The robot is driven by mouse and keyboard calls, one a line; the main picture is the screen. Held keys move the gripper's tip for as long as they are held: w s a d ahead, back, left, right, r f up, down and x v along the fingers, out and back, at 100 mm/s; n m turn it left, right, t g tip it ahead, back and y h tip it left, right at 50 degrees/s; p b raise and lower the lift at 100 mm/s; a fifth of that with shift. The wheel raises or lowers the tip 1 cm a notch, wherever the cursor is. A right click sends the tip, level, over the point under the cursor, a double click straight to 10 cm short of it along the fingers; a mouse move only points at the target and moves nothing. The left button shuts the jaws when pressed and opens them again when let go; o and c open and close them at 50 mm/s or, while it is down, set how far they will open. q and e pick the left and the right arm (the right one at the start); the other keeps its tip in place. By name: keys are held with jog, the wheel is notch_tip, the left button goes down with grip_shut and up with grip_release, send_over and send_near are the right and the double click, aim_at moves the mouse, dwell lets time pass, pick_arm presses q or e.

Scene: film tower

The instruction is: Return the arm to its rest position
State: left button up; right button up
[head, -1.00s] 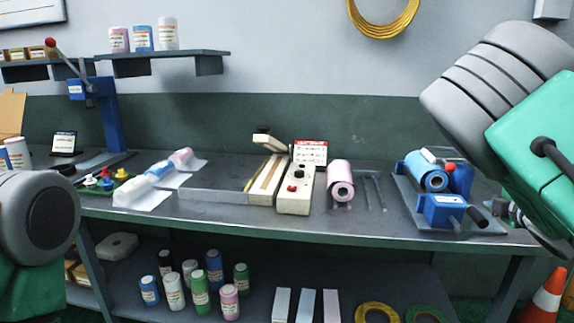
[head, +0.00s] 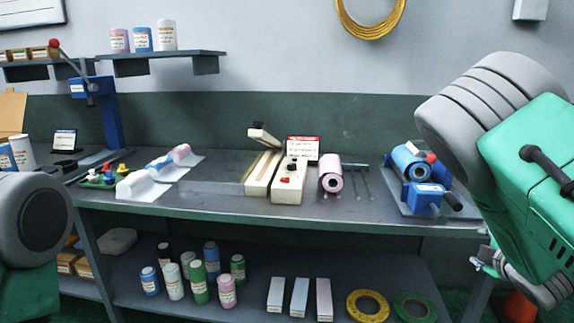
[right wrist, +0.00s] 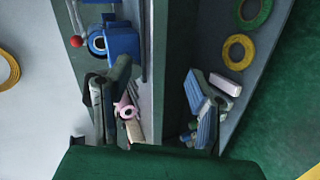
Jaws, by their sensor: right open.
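My right arm (head: 535,165) comes in along the right edge in the head view, green and grey, in front of the bench's right end. My right gripper (head: 485,264) hangs low beside it, at the bench's front right corner, partly cut off by the arm. In the right wrist view its two fingers stand apart around an empty gap (right wrist: 158,105), with nothing held. Of my left arm (head: 35,225) only a grey and green link shows at the left edge; its gripper is out of view.
The steel bench (head: 400,218) carries a blue roll holder (head: 430,200), a pink roll (head: 331,172) and a cream sealer (head: 288,182). Bottles and a yellow tape ring (head: 368,306) stand on the lower shelf (head: 250,270). An orange cone (head: 520,307) is mostly hidden behind my right arm.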

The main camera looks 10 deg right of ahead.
jog(key=s+a+f+m+g+y, duration=0.1)
jog(key=s+a+f+m+g, duration=0.3)
jog(key=s+f, duration=0.5)
jog(key=s+a+f+m+g+y, duration=0.1)
jog(key=s+a+f+m+g, duration=0.15)
jog(key=s+a+f, duration=0.5)
jog(key=s+a+f+m+g+y, duration=0.1)
jog(key=s+a+f, duration=0.3)
jog(key=s, duration=0.5)
jog(key=s+a+f+m+g+y, duration=0.1)
jog(key=s+a+f+m+g, duration=0.3)
jog(key=s, duration=0.5)
jog(key=a+f, duration=0.1)
jog(key=a, duration=0.1)
jog(key=shift+s+a, duration=0.25)
jog(key=shift+a, duration=0.05)
jog(key=shift+w+g, duration=0.15)
jog(key=shift+g, duration=0.1)
jog(key=shift+d, duration=0.1)
